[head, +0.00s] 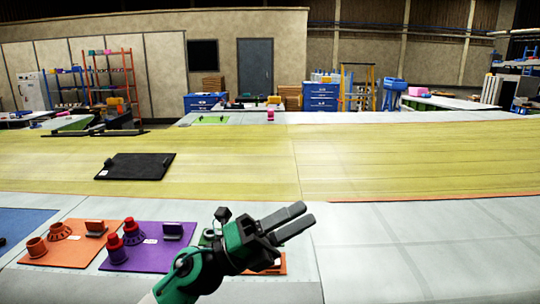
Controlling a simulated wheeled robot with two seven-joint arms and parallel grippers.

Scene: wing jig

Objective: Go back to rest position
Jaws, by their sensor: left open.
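My left gripper (294,222) is dark grey with a green body and shows at the lower middle of the head view. Its two fingers are apart, with nothing between them, and point up and to the right over the pale front panel. My left forearm comes up from the bottom edge. My right gripper is not in the picture.
A purple mat (155,258) with red parts and an orange mat (70,247) with orange parts lie left of my gripper. Another orange mat is partly hidden behind it. A black mat (135,167) lies on the yellow wing surface (240,165). The right side is clear.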

